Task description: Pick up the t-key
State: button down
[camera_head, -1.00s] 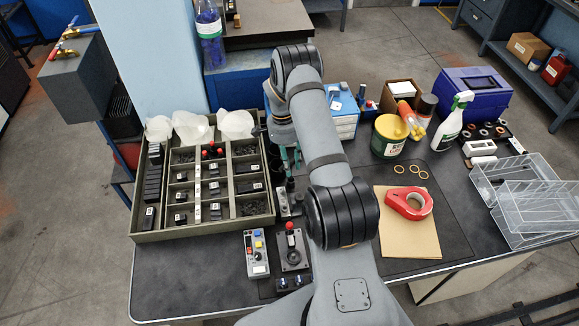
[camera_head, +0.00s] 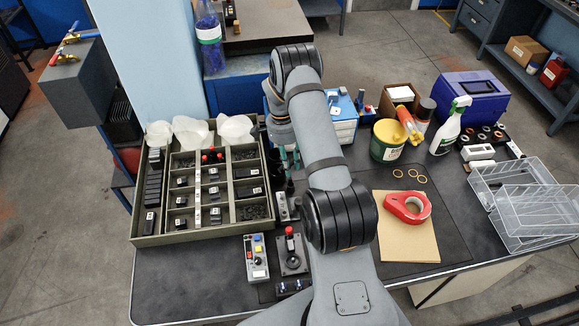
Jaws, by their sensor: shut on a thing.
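My gripper (camera_head: 290,160) is partly in view just right of the compartment tray, pointing down, with greenish fingers close together. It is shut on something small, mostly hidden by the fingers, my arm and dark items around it. I take this to be the t-key, but its shape cannot be made out. Dark upright items stand just below the fingertips, and I cannot tell whether any of them touches the held thing.
A button box (camera_head: 256,258) and a joystick box (camera_head: 291,252) stand in front. A yellow-green tub (camera_head: 386,142), spray bottle (camera_head: 450,125), red tape dispenser (camera_head: 407,207) and clear trays (camera_head: 525,200) are to the right.

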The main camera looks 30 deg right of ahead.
notch_tip(320, 180, up, 2)
jog(key=shift+r+p, duration=0.2)
jog(key=shift+p, duration=0.2)
jog(key=s+d+r+p, duration=0.2)
jog(key=s+d+r, duration=0.4)
jog(key=s, duration=0.3)
jog(key=shift+d+r, duration=0.2)
jog(key=shift+d, duration=0.6)
